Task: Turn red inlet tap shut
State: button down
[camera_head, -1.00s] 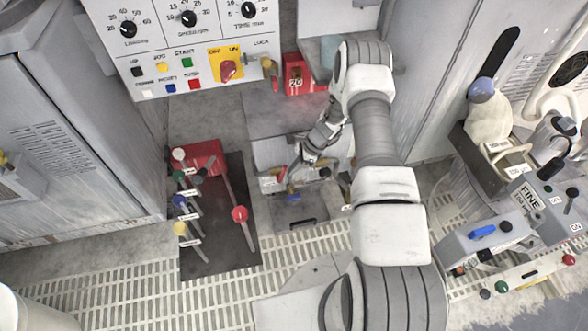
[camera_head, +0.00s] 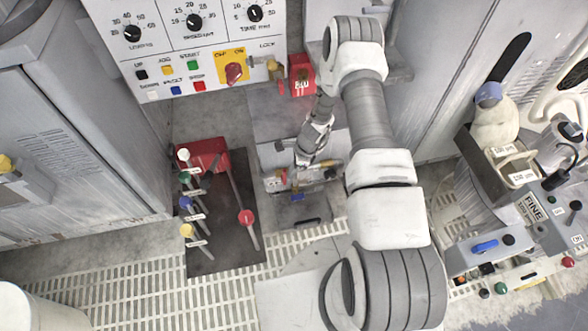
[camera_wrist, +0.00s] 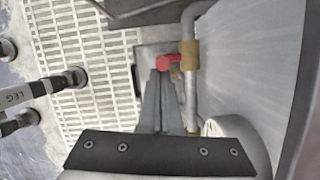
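The red inlet tap (camera_wrist: 172,62) is a small red lever on a brass valve body (camera_wrist: 190,54) on a grey pipe in the wrist view. My gripper (camera_wrist: 162,74) reaches up to it, with its two grey fingers side by side and almost no gap between them. The fingertips are right at the near left end of the lever; I cannot tell whether they touch it. In the head view my gripper (camera_head: 298,165) is low over the pipework, and the red tap there is small and partly hidden. A blue tap (camera_head: 297,197) sits just below.
A red-based lever stand (camera_head: 205,155) with several coloured knobs stands to the left on a dark plate. A control panel (camera_head: 190,45) hangs above. A grey wall is close on the right in the wrist view. Slatted floor (camera_head: 130,285) lies open in front.

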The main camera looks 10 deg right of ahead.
jog(key=p+v, duration=0.2)
jog(key=v, duration=0.4)
jog(key=s+d+p, duration=0.2)
jog(key=d, duration=0.9)
jog(key=shift+d+f, duration=0.25)
jog(key=shift+f, duration=0.2)
